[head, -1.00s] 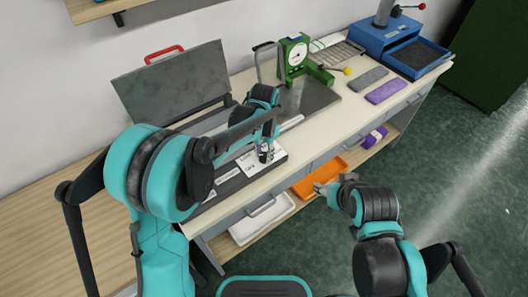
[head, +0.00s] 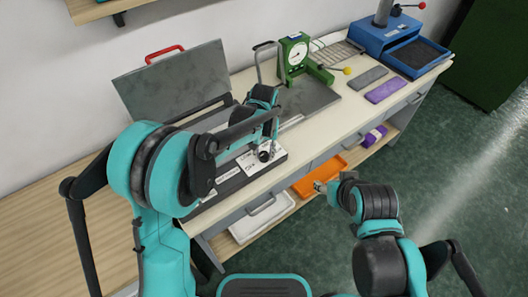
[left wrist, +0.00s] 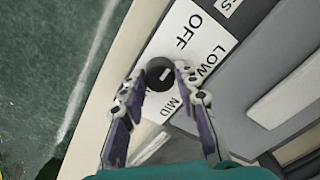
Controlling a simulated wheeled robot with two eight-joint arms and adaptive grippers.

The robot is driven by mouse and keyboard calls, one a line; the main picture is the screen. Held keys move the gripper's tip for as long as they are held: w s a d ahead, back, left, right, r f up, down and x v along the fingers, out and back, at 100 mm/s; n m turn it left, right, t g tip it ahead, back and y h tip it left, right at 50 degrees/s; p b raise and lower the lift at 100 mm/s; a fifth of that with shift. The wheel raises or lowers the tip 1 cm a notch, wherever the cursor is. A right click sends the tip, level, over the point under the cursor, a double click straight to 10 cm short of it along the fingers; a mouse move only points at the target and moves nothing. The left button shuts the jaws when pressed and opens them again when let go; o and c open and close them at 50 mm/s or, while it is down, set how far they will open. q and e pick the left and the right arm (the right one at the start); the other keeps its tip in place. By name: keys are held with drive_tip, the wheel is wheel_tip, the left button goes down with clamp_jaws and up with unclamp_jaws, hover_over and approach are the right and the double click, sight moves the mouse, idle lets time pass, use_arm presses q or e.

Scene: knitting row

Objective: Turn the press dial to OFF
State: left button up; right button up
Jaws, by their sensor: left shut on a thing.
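The black round press dial (left wrist: 159,74) carries a small white mark and sits on the white label plate (left wrist: 196,20). The words OFF, LOW and MID are printed around it; which one the mark points to is hard to tell. My left gripper (left wrist: 160,80) is shut on the dial, one finger on each side. In the head view the dial (head: 264,156) shows on the front panel of the press, with my left gripper (head: 268,150) at it. My right gripper (head: 320,187) hangs in front of the bench, apart from the dial; its fingers are too small to read.
The press's raised grey lid (head: 175,82) has a red handle. A green gauge stand (head: 295,55) and a blue machine (head: 390,38) stand farther right on the bench. An orange tray (head: 318,176) and a white tray (head: 262,218) lie on the lower shelf.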

sight(264, 154)
idle(0.3)
use_arm(q)
drive_tip(key=o, duration=1.2)
drive_tip(key=shift+c, duration=0.2)
wheel_tip(264, 154, up, 12)
